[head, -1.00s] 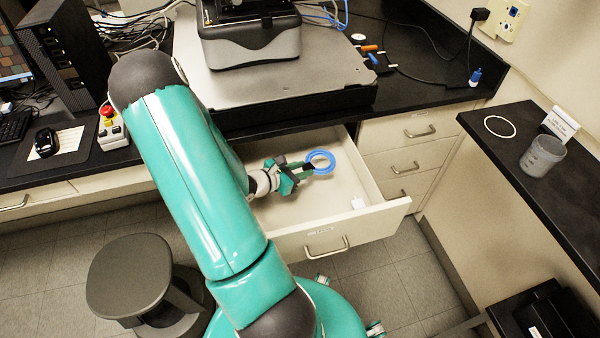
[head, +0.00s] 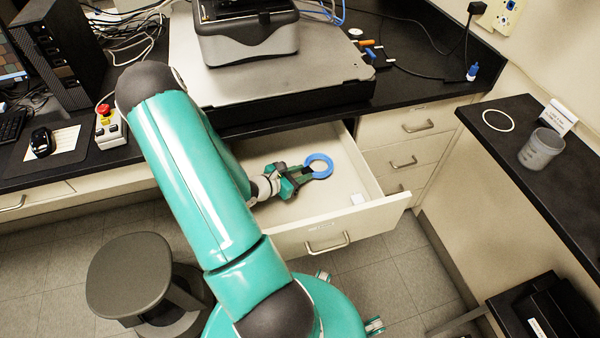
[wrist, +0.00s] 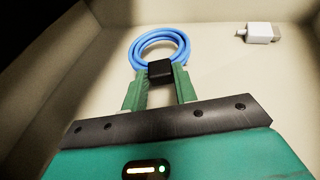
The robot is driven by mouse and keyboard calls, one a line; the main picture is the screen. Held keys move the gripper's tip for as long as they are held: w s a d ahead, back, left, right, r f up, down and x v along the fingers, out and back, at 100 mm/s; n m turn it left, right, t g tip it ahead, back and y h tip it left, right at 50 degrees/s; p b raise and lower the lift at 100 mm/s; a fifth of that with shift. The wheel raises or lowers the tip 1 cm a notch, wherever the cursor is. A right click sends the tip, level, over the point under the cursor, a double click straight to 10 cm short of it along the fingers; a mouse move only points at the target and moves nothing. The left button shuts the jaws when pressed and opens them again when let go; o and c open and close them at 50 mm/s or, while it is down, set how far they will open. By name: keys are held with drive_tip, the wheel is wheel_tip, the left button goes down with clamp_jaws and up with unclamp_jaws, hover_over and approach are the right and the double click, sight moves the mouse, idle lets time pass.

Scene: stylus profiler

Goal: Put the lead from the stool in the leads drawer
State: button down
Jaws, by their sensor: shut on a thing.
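The lead is a blue coiled ring (head: 320,160) with a black block on it. It shows in the wrist view (wrist: 183,42), with its black block (wrist: 160,70) between my fingertips. My gripper (head: 303,171) is shut on the lead. It holds the lead inside the open drawer (head: 372,222), over the drawer's floor. I cannot tell whether the ring touches the floor. The stool (head: 130,270) stands at the lower left with a bare seat.
A small white plug (wrist: 260,33) lies in the drawer, right of the lead. Drawer walls surround my gripper. The worktop (head: 430,80) overhangs behind, bearing a large instrument (head: 250,40). A side counter (head: 540,190) at right holds a grey beaker (head: 541,149) and a white ring (head: 498,120).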

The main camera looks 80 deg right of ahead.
drive_tip(key=c, duration=1.1)
unclamp_jaws()
drive_tip(key=shift+a+f, duration=0.15)
drive_tip(key=shift+f, duration=0.1)
drive_tip(key=shift+r, duration=0.25)
drive_tip(key=v, duration=0.7)
drive_tip(key=shift+w+a+r, duration=0.1)
drive_tip(key=shift+w+r, duration=0.1)
drive_tip(key=shift+r, duration=0.35)
